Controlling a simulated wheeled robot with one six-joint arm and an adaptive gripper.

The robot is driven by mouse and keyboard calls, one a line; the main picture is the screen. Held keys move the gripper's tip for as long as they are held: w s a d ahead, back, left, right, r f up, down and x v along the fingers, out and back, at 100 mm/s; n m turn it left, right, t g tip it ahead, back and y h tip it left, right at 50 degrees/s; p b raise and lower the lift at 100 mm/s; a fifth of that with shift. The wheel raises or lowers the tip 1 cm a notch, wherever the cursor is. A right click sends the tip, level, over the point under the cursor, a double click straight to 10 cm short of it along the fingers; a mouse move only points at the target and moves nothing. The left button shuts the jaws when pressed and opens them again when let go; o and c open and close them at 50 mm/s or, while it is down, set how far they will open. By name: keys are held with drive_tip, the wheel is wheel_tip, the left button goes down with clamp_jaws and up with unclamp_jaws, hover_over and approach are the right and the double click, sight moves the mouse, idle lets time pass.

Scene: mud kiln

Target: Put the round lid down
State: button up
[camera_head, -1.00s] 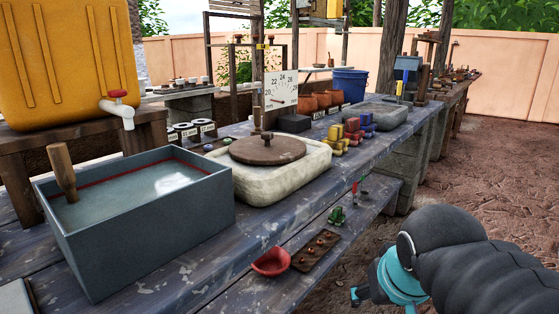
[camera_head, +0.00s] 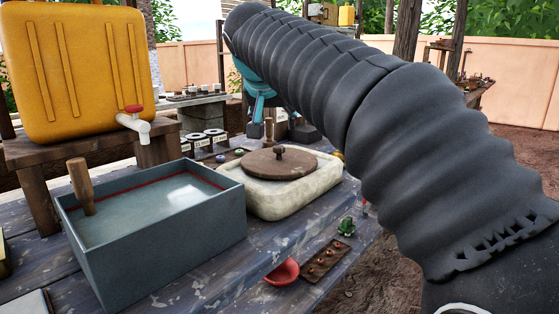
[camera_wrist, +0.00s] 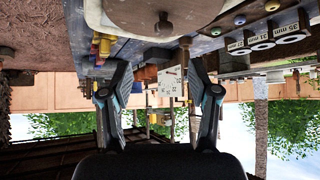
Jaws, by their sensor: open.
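The round lid (camera_head: 262,163) is dark brown wood with a small knob on top. It lies flat on the pale stone basin (camera_head: 257,200), on the bench in the middle of the head view. The lid also shows at the top of the upside-down wrist view (camera_wrist: 140,14), its knob pointing down in the picture. My gripper (camera_head: 281,132) is just above and beyond the lid in the head view, apart from the knob. In the wrist view my gripper's two fingers (camera_wrist: 160,88) stand wide apart with nothing between them. My arm hides the bench to the right.
A grey water-filled box (camera_head: 150,235) with a wooden-handled tool stands left of the basin. A yellow tank (camera_head: 75,75) with a tap is behind it.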

sight(279, 147)
drive_tip(key=x, duration=0.8)
drive_tip(key=shift+w+f, duration=0.1)
drive_tip(key=shift+a+x, duration=0.2)
drive_tip(key=shift+x, duration=1.1)
drive_tip(key=shift+a+x, duration=0.15)
drive_tip(key=shift+x, duration=1.2)
clamp_jaws()
